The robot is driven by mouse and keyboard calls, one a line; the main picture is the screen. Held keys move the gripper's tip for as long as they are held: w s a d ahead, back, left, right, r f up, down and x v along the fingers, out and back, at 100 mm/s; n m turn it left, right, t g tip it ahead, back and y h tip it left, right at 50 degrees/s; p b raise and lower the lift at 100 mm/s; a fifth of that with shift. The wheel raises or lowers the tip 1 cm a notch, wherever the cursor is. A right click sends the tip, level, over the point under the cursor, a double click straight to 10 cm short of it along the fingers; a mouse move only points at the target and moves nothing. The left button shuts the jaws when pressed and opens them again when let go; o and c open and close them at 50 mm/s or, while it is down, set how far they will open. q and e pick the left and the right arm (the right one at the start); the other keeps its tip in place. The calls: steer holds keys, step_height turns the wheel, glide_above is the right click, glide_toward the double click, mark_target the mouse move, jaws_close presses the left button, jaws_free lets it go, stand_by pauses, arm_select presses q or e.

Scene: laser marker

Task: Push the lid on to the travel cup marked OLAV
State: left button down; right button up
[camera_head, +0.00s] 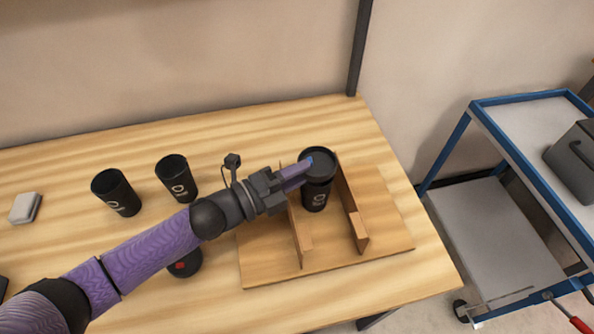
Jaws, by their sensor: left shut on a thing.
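A black travel cup (315,196) stands upright between two wooden walls on a wooden board. Its small pale marking is too small to read as a name. A round black lid (321,168) is at the top of this cup; I cannot tell whether it is fully seated. My left gripper (307,165) reaches in from the left and is shut on the lid, with a bit of blue at the fingertips. The gripper hides the lid's left side. My right gripper is not in view.
Two open black cups (116,194) and (176,180) stand left of my arm. A black round object with a red spot (183,266) is partly hidden below my arm. The wooden board (270,272) has upright walls (354,205). A blue-framed cart (510,230) stands at right.

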arm_select(q)
steer(key=shift+s+f, duration=0.1)
steer(key=shift+f, duration=0.2)
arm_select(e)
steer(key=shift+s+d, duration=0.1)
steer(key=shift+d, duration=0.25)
